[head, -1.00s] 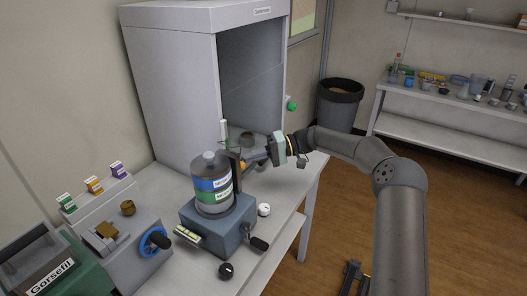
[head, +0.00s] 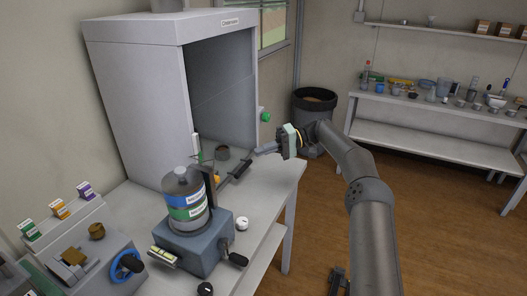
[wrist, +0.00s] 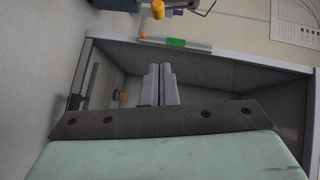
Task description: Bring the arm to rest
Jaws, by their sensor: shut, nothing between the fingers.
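My gripper (head: 259,150) is at the end of my arm, right of the bottle stand and in front of the fume cabinet's opening. Its fingers point left and are shut and empty. In the wrist view the two fingers (wrist: 159,84) lie side by side against the grey cabinet interior. The gripper is apart from the bottle (head: 185,200) with blue and green labels, which stands upright on the blue-grey device (head: 195,245). A dark bar (head: 236,171) beside the bottle reaches toward the fingers; I cannot tell how far apart they are in depth.
The white cabinet (head: 135,95) stands behind on the bench (head: 262,205). A small grey cup (head: 222,153) is near its opening. A dark bin (head: 314,108) stands behind my arm. A side table (head: 415,150) with glassware is at the right. The floor between is clear.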

